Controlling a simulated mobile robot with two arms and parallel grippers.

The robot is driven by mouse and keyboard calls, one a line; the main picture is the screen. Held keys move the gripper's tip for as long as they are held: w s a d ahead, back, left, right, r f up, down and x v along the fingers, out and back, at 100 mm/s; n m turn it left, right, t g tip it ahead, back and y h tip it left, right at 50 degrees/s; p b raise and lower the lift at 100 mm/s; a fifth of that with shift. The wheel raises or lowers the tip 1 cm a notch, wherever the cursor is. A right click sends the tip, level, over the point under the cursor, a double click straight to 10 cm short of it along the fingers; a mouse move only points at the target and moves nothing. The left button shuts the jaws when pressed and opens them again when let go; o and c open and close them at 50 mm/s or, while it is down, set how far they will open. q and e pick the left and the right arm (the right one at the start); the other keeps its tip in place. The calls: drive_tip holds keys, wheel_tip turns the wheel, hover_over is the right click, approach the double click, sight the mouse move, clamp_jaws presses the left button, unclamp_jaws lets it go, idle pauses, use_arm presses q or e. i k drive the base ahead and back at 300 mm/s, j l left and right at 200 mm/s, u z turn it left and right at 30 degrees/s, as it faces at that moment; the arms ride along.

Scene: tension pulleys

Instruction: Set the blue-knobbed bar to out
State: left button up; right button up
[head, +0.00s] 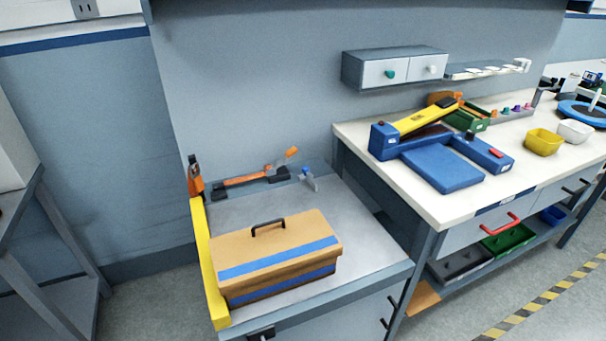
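A small blue knob (306,170) tops a short pale grey bar (311,182) at the back right corner of the grey cabinet top, close to the wall. The bar appears to lean; it is too small to tell which position it is set to. Neither of my grippers is in view.
A tan toolbox (275,250) with a blue stripe stands on the cabinet top (365,245), in front of the bar. A dark fixture with an orange bar (245,180) lies left of the bar. A yellow rail (207,265) runs along the left edge. A white workbench (440,210) stands right.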

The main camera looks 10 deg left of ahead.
sight(309, 177)
drive_tip(key=i+l+z, duration=0.1)
drive_tip(key=i+l, duration=0.3)
drive_tip(key=l, duration=0.2)
drive_tip(key=i+l+z, duration=0.1)
drive_tip(key=i+l, duration=0.35)
drive_tip(key=l, duration=0.15)
